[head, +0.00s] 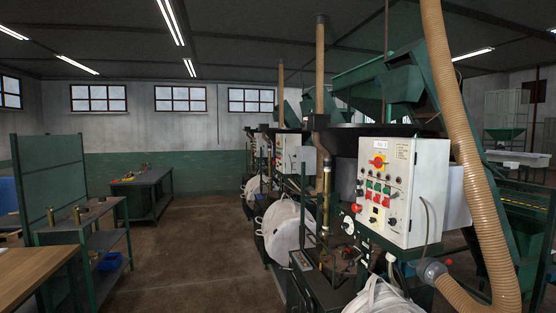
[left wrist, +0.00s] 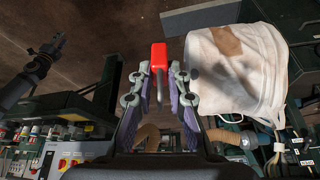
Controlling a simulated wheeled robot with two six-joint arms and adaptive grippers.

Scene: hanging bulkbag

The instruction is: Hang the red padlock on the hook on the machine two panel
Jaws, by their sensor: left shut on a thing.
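The red padlock (left wrist: 158,57) is in the left wrist view, between the fingertips of my left gripper (left wrist: 159,84). The gripper is shut on it, and its grey shackle or lower part points back between the fingers. In the head view a white control panel (head: 402,220) stands near at right, with a red and yellow switch (head: 378,161) and several buttons. A further panel (head: 291,157) stands behind it. The panel labels are too small to read, and I cannot make out a hook. Neither gripper shows in the head view. A dark jointed arm, seemingly my right gripper (left wrist: 47,55), is at upper left in the wrist view.
A white bulk bag (left wrist: 225,72) is close to the right of my left gripper. More bags (head: 287,229) hang along the machines. A ribbed tan hose (head: 466,150) passes right of the near panel. Workbenches (head: 85,225) stand at left; the aisle floor (head: 185,250) is clear.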

